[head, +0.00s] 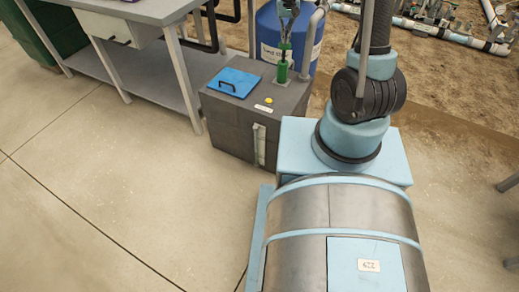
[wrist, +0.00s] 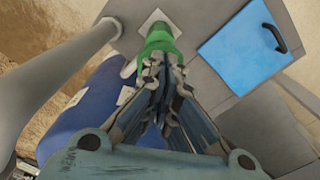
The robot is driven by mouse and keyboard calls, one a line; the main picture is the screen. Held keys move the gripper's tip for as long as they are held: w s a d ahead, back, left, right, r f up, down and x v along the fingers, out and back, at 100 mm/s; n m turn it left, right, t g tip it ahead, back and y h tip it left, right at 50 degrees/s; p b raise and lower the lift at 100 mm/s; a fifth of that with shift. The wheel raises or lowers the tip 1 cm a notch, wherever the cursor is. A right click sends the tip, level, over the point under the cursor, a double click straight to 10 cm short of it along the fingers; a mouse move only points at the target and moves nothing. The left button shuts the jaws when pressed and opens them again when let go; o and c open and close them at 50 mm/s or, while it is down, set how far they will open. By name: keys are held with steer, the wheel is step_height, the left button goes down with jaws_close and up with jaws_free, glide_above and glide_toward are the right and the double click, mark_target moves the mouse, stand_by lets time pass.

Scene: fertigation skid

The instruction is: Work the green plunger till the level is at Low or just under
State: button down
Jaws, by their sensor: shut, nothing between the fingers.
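The green plunger (head: 282,70) stands upright on top of a dark grey tank (head: 232,122). My gripper (head: 286,40) is shut and empty, pointing down right above the plunger. In the wrist view the shut fingertips (wrist: 163,60) overlap the top of the green plunger (wrist: 158,40). I cannot tell whether they touch it. A pale upright level strip (head: 259,145) is on the tank's front. Its level and marks are too small to read.
A blue lid (head: 236,80) with a dark handle lies on the tank top, left of the plunger. A yellow button (head: 268,100) is near the front edge. A blue drum (head: 268,30) stands behind, beside a grey pipe (wrist: 60,65). A bench (head: 150,12) is left; the front floor is clear.

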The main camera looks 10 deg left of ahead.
steer(key=shift+f, duration=3.35)
steer(key=shift+r, duration=3.75)
steer(key=shift+f, duration=0.1)
steer(key=shift+f, duration=3.6)
steer(key=shift+r, duration=3.7)
